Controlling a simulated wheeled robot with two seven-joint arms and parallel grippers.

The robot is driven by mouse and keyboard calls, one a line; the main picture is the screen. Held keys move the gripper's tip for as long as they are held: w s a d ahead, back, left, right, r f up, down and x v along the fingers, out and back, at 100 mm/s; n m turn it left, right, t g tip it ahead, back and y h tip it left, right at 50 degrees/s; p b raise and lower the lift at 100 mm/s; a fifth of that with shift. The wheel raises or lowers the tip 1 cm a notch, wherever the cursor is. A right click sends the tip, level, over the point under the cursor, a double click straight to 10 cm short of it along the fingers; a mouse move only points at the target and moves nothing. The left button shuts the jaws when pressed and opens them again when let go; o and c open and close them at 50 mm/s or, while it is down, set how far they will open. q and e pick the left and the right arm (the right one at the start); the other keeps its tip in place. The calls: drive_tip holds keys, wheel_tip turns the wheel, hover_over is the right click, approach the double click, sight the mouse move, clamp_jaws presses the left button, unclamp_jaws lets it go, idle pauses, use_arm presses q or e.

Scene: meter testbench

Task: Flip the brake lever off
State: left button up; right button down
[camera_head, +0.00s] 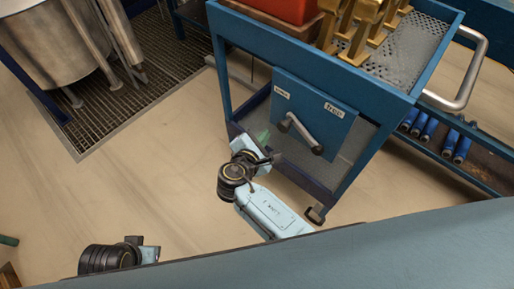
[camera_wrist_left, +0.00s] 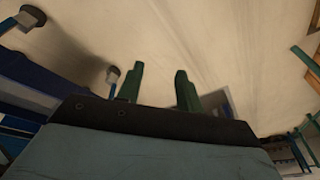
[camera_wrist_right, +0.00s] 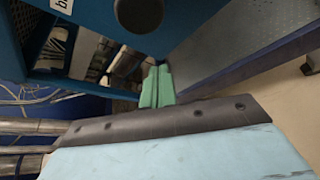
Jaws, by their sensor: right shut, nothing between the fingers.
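The brake lever (camera_head: 302,134) is a grey bar with dark ends on a blue panel (camera_head: 345,128) on the side of a blue cart. The panel has a small white label at its upper left and one reading "free" (camera_head: 334,111) at its right. The bar slants from upper left to lower right. My right gripper (camera_head: 264,137) is shut and empty, just left of the lever and apart from it. In the right wrist view its green fingers (camera_wrist_right: 157,87) are together below a dark round lever end (camera_wrist_right: 138,12). My left gripper's green fingers (camera_wrist_left: 158,88) are apart, with only floor between them.
The blue cart (camera_head: 222,75) carries a red box (camera_head: 285,8) and brass-coloured pieces (camera_head: 358,30) on top. A caster (camera_head: 316,213) stands at its near corner. A metal tank (camera_head: 55,45) stands at the upper left.

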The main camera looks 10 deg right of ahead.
drive_tip(key=d+r, duration=0.1)
drive_tip(key=s+d+r+p, duration=0.1)
drive_tip(key=r, duration=0.1)
drive_tip(key=shift+s+d, duration=0.1)
drive_tip(key=shift+s, duration=0.1)
drive_tip(key=shift+r, duration=0.1)
idle(0.4)
